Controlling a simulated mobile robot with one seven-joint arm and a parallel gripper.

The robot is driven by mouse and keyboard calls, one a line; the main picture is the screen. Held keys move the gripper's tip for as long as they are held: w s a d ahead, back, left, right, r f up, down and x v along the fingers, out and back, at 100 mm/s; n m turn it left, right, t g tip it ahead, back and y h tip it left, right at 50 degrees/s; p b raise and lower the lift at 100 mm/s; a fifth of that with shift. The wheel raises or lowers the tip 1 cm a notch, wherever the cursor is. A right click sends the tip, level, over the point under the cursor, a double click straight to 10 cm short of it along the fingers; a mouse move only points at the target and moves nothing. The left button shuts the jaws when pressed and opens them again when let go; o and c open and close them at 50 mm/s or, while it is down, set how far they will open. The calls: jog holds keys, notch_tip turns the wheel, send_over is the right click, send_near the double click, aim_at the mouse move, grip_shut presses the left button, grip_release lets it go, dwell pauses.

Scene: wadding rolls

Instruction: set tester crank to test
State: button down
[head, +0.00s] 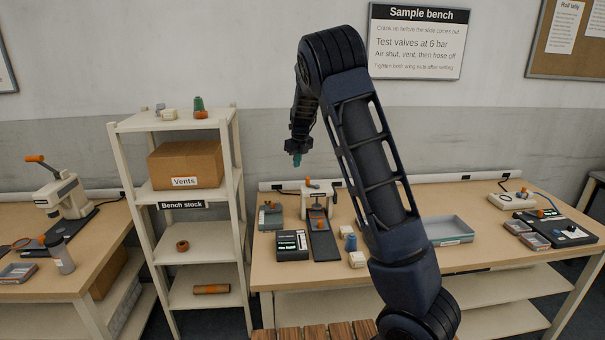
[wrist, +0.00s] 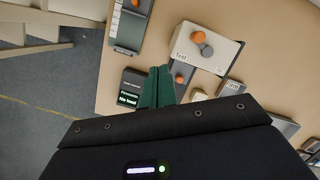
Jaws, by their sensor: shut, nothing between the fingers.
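The tester is a white box (head: 325,190) standing at the back of the right bench in the head view. In the wrist view the white tester box (wrist: 225,58) has a crank with an orange knob (wrist: 198,37) and a grey hub (wrist: 206,50). The word "Test" is printed near the box's lower left edge there. The knob lies up and left of the hub, not straight toward that word. My gripper (head: 297,160) hangs above and left of the tester, apart from it. Its teal fingers (wrist: 157,86) are shut and empty.
A black display unit (head: 292,246), a dark slide fixture (head: 323,240) and small blocks stand in front of the tester. A grey-blue tray (head: 447,230) lies to the right. A shelf rack (head: 195,145) with a cardboard box (head: 186,162) stands left of the bench.

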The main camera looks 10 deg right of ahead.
jog(key=s+n+h, duration=0.1)
jog(key=n, duration=0.7)
jog(key=s+n+t+h, duration=0.1)
jog(key=n, duration=0.7)
jog(key=s+d+n, duration=0.1)
jog(key=n, duration=0.8)
jog(key=shift+s+f+h, duration=0.2)
jog(key=shift+s+h, duration=0.05)
jog(key=shift+h, duration=0.15)
send_near(313, 186)
jog(key=s+a+f, duration=0.2)
jog(key=a+f, duration=0.1)
jog(key=f, duration=0.1)
jog(key=shift+w+d+f, duration=0.1)
jog(key=shift+w, duration=0.35)
jog(key=shift+w+d+f, duration=0.1)
jog(key=shift+w, duration=0.4)
jog(key=shift+w+d, duration=0.3)
jog(key=shift+w, duration=0.55)
